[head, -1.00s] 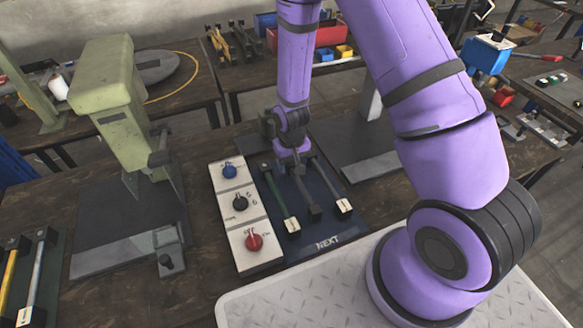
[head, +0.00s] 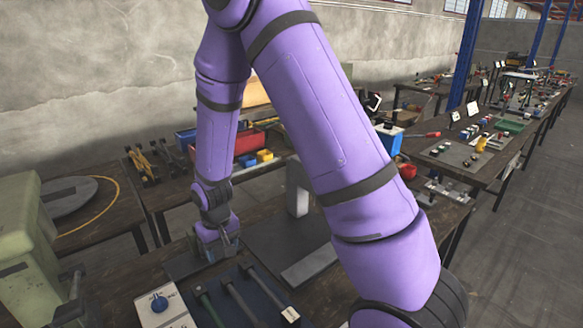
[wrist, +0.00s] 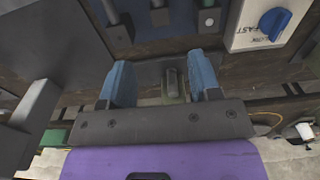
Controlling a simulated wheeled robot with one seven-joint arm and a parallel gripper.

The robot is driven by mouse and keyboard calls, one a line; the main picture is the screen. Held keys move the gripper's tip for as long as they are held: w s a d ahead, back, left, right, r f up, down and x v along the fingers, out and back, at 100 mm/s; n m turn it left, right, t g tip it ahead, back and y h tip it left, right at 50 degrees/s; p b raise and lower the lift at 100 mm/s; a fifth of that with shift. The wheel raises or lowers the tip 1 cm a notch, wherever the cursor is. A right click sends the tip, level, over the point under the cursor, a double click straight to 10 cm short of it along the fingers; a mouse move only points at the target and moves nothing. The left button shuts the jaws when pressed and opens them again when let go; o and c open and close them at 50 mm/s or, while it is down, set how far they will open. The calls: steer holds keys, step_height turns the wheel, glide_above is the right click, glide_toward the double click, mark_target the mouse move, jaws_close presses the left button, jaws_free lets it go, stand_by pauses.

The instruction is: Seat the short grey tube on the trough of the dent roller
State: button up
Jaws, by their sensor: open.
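My gripper (wrist: 162,84) is open, with a blue finger on each side. In the head view, my gripper (head: 220,248) is low, just beyond the far end of the blue mat. Between the fingers in the wrist view is a small rounded grey piece (wrist: 173,82) on a dark grey plate (wrist: 150,72). It has gaps on both sides. I cannot tell whether it is the short grey tube or part of the dent roller. In the head view my gripper hides this piece, and only a dark plate (head: 183,265) shows beside it.
The blue mat (head: 262,300) with long-handled rods lies nearer. A switch box with a blue knob (head: 159,304) is to its left. A green press (head: 30,255) stands further left. A white post on a grey base (head: 312,266) is close on the right. Bins stand behind.

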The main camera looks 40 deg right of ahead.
steer(key=s+d+r+t, duration=0.15)
steer(key=s+r, duration=0.25)
steer(key=r, duration=0.7)
steer(key=s+d+r+t, duration=0.1)
steer(key=s+d+r, duration=0.15)
steer(key=r, duration=0.85)
steer(key=s+d+r+t, duration=0.1)
steer(key=s+r, duration=0.5)
steer(key=s, duration=0.3)
steer(key=s+d+r+t, duration=0.1)
steer(key=s+r, duration=0.5)
steer(key=s, duration=0.2)
steer(key=shift+s+d, duration=0.4)
steer(key=shift+t, duration=0.25)
